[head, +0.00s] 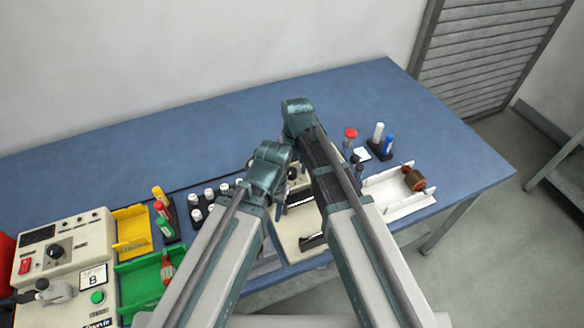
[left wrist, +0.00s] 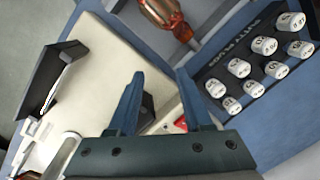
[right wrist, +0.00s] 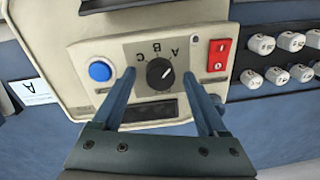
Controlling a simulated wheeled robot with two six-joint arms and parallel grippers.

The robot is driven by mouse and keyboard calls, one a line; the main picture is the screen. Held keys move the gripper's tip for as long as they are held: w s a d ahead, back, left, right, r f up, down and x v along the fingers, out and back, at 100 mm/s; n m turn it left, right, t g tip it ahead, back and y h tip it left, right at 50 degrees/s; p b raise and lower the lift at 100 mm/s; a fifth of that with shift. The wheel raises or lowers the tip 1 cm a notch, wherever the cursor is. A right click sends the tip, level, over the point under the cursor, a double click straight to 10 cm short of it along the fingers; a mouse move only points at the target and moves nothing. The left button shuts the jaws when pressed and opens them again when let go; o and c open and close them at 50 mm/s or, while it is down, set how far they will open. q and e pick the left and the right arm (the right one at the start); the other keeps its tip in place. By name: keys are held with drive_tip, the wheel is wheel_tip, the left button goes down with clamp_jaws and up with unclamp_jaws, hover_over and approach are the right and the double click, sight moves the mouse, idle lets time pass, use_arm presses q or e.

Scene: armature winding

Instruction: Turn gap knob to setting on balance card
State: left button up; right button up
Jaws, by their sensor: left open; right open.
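A black knob (right wrist: 160,74) with a light pointer sits on a cream machine panel marked A, B and C. The pointer slants up and right, roughly toward A. My right gripper (right wrist: 159,78) is open, its fingers on either side of the knob; I cannot tell whether they touch it. A card reading A (right wrist: 38,91) lies left of the machine. A card reading B (head: 93,277) is by the far-left machine. I cannot tell which is the balance card. My left gripper (left wrist: 160,76) is open and empty above the cream machine base (left wrist: 105,75).
A blue button (right wrist: 100,72) and red switch (right wrist: 219,54) flank the knob. White-capped plugs (left wrist: 238,67) stand in a dark rack. A copper armature (left wrist: 170,14) lies nearby. The far-left machine (head: 65,240) has another dark knob. The table's back (head: 340,88) is clear.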

sight(294, 171)
use_arm(q)
wheel_tip(294, 171, up, 14)
drive_tip(key=p, duration=1.3)
drive_tip(key=shift+f, duration=0.2)
use_arm(e)
wheel_tip(294, 171, up, 14)
drive_tip(key=shift+d+f, duration=0.15)
drive_tip(key=shift+d, duration=0.25)
